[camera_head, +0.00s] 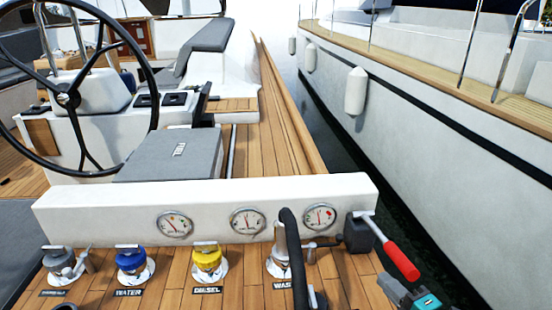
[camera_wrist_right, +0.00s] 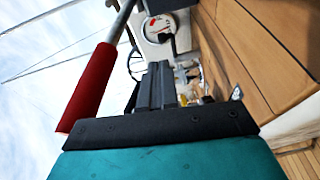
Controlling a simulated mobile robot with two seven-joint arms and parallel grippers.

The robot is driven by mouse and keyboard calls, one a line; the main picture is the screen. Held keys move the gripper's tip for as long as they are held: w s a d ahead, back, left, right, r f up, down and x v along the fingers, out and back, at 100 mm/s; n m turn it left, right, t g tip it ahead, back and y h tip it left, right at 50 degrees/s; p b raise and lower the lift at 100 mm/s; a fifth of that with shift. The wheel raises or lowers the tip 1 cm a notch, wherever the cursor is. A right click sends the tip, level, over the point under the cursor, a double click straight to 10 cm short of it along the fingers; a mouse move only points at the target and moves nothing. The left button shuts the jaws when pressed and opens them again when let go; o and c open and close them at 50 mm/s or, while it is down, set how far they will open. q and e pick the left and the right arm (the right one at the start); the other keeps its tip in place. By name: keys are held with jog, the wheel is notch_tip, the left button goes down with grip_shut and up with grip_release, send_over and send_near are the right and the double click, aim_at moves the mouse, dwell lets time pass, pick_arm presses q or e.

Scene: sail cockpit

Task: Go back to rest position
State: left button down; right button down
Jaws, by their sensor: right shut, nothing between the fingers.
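My right gripper (camera_head: 388,284) is at the bottom right of the head view, with its teal body at the picture's edge. It is shut and empty, just below the red-handled lever (camera_head: 401,260) and apart from it. In the right wrist view its dark fingers (camera_wrist_right: 160,85) lie together in the middle, above the teal body. The lever's red grip (camera_wrist_right: 91,88) stands to their left in that view. My left gripper is in neither view.
A white ledge (camera_head: 100,210) carries several round gauges. On the teak deck are capped fittings, including blue (camera_head: 131,260) and yellow (camera_head: 207,262), and a black hose (camera_head: 293,255) over the waste fitting. A steering wheel (camera_head: 66,98) is upper left; a neighbouring white hull (camera_head: 420,140) is right.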

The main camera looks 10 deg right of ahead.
jog(key=shift+s+a+f+m+h, duration=0.1)
jog(key=shift+a+f+m+h, duration=0.1)
jog(key=shift+a+m+h, duration=0.25)
jog(key=a+m+g, duration=0.1)
jog(key=m, duration=0.1)
jog(key=s+a+f+m+g+h, duration=0.1)
jog(key=m, duration=0.1)
jog(key=s+m+g+h, duration=0.1)
jog(key=m, duration=0.1)
jog(key=shift+s+a+f, duration=0.25)
jog(key=shift+a, duration=0.15)
jog(key=s+a+r+m+g+h, duration=0.1)
jog(key=s+a+m+g, duration=0.4)
jog(key=s, duration=0.4)
jog(key=s+a+r+m+g, duration=0.1)
jog(key=s+a+m+g, duration=0.1)
jog(key=s+m+g, duration=0.55)
jog(key=w+a+f+n+t+y, duration=0.1)
jog(key=w+a+f+n+t, duration=0.1)
jog(key=w+f+t, duration=0.4)
notch_tip(320, 180, down, 3)
jog(key=a+t, duration=0.1)
jog(key=t, duration=0.2)
jog(key=shift+r+y, duration=0.2)
jog(key=shift+y, duration=0.15)
